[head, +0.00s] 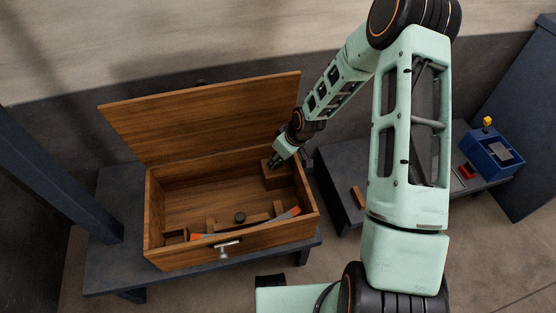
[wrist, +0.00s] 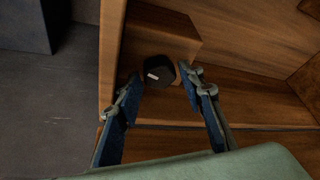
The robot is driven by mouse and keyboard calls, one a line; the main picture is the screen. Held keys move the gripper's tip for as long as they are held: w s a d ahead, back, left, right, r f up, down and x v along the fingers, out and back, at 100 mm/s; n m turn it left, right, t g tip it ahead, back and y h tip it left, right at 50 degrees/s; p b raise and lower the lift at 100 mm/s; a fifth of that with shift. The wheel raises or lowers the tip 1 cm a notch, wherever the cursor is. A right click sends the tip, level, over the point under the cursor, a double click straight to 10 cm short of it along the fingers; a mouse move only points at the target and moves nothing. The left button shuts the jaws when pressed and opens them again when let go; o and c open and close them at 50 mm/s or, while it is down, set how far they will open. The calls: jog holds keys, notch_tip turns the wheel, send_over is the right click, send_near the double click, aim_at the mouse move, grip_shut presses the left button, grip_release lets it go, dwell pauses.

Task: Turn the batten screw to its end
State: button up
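An open wooden box (head: 160,245) stands on a dark bench with its lid raised. My gripper (head: 277,160) is inside its back right corner, above a wooden block (head: 283,181). In the wrist view my gripper (wrist: 161,80) is open, its two blue fingers apart. A black knob with a white mark (wrist: 158,71) lies between and just beyond the fingertips, against the wooden block (wrist: 165,38); contact cannot be told. Which knob is the batten screw is not clear.
The raised lid (head: 205,115) stands behind. To the right, a grey bench (head: 340,180) holds a blue container (head: 490,155) and a small red object (head: 466,170). The box's middle floor is clear.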

jog(key=shift+f, duration=0.15)
jog(key=shift+c, duration=0.2)
jog(key=c, duration=0.8)
jog(key=shift+c, duration=0.2)
jog(key=shift+a, duration=0.1)
